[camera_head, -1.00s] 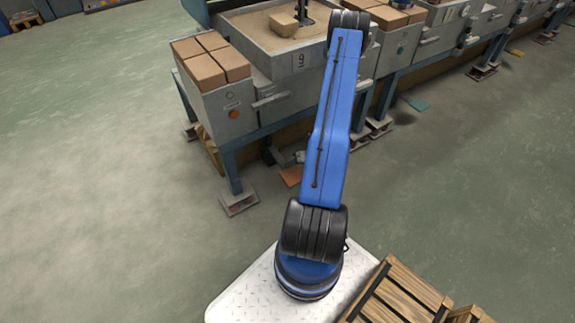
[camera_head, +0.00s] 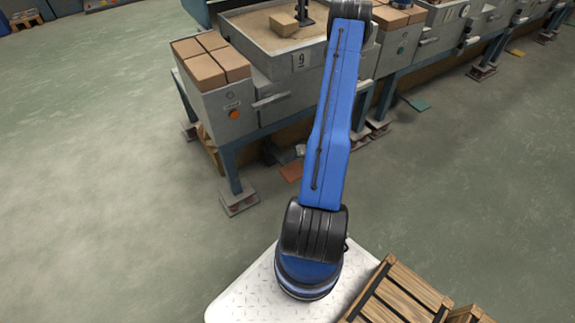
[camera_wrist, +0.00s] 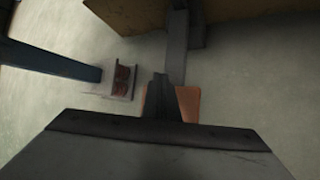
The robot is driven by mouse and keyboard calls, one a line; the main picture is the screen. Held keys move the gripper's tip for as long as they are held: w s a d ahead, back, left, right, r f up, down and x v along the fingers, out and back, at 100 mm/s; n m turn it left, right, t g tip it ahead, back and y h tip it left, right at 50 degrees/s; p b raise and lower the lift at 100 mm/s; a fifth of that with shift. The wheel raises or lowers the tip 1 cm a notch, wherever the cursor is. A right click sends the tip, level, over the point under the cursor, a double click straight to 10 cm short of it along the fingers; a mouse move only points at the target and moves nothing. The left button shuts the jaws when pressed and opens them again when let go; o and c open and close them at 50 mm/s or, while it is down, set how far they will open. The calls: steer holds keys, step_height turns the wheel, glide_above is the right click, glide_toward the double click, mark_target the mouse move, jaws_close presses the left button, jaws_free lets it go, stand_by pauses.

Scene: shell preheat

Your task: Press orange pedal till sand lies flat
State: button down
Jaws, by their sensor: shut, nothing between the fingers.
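The orange pedal (camera_head: 291,171) lies near the floor under the front of the nearest workbench. In the head view my arm partly covers the area beside it. In the wrist view the pedal (camera_wrist: 189,104) shows just right of and behind my gripper (camera_wrist: 160,82). My gripper is shut and empty, with its fingertips beside or over the pedal. I cannot tell whether they touch it. The sand's far side is partly cut off.
Tan bricks (camera_head: 205,71) sit on the grey box at the bench's left end, above an orange button (camera_head: 235,115). A blue bench leg (camera_head: 230,165) stands left of the pedal. A green pedal (camera_head: 416,103) lies farther right. Open floor spreads left and right.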

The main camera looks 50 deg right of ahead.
steer(key=shift+r, duration=0.1)
steer(key=shift+w+r, duration=0.15)
steer(key=shift+r, duration=2.25)
steer(key=shift+d, duration=0.1)
